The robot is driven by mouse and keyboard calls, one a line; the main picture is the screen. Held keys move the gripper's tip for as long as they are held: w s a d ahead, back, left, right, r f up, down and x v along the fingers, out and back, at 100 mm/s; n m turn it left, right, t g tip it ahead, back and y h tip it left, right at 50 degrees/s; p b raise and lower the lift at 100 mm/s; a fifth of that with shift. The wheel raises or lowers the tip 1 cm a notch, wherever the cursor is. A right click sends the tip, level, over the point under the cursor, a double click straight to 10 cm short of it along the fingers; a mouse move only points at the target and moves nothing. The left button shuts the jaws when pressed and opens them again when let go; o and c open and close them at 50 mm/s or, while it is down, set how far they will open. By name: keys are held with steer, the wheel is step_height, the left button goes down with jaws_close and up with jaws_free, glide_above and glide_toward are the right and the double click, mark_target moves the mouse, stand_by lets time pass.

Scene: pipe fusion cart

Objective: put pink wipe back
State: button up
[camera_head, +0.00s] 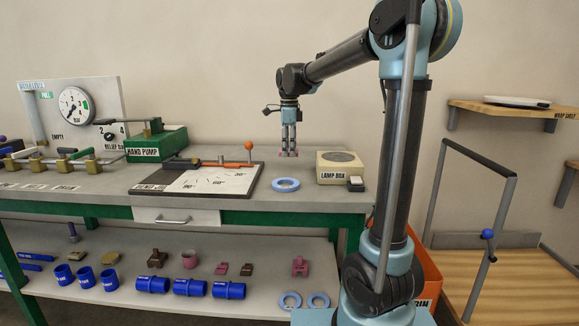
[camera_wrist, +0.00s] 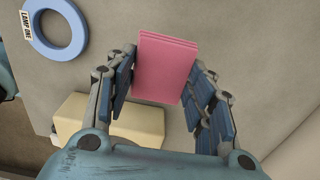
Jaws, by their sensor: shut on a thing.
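The pink wipe (camera_wrist: 166,62) is a flat, folded-looking pink block between the fingers of my gripper (camera_wrist: 160,85) in the wrist view. The gripper is to the left of the lamp box (camera_head: 334,177) and above and behind the blue ring (camera_head: 286,184) in the picture.
The green-framed bench (camera_head: 240,202) carries an angle board (camera_head: 205,181) with an orange-knobbed lever and a green hand pump (camera_head: 158,143). A small dark block (camera_head: 356,187) sits beside the lamp box. Blue couplings and pink and brown pieces line the lower shelf (camera_head: 120,240). An orange bin (camera_head: 427,265) stands right.

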mark_target(289, 170)
steer(key=shift+f, duration=3)
steer(key=o, duration=1)
step_height(289, 170, up, 12)
steer(key=shift+r, duration=0.1)
steer(key=shift+s, duration=0.1)
